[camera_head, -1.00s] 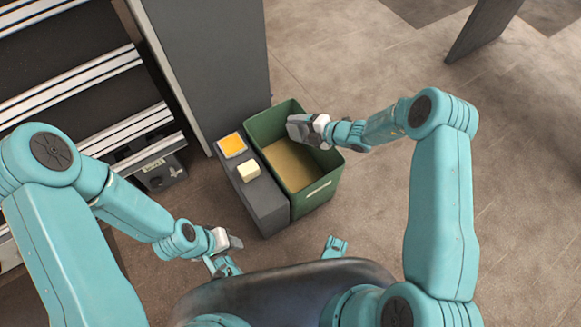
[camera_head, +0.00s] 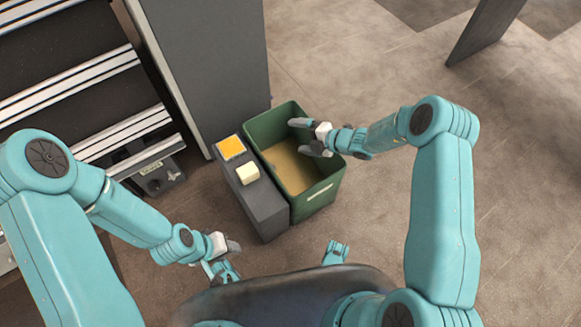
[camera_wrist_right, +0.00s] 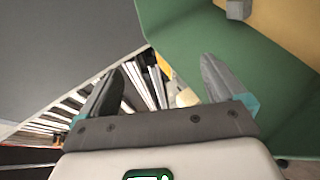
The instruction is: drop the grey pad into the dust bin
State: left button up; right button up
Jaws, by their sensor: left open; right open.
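The dust bin (camera_head: 312,197) is a green open-topped box with a tan floor, standing in the middle of the head view. My right gripper (camera_head: 308,137) is over the bin's opening, with its fingers apart and nothing between them. In the right wrist view, a small grey block, seemingly the grey pad (camera_wrist_right: 238,9), shows at the top edge against the bin's tan floor, partly cut off. I cannot tell whether it rests on the floor. The pad cannot be made out in the head view. My left gripper (camera_head: 231,247) is open and empty, low at the left, away from the bin.
A dark grey ledge (camera_head: 262,208) stands against the bin's left side, bearing an orange-topped item (camera_head: 231,147) and a cream block (camera_head: 248,174). A tall grey panel (camera_head: 205,70) rises behind. Metal-railed racking (camera_head: 80,85) stands at left.

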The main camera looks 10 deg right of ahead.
jog(key=p+v, duration=0.5)
jog(key=v, duration=1)
jog(key=shift+s+d+r, duration=0.15)
jog(key=shift+d+r, duration=0.05)
jog(key=shift+d, duration=0.05)
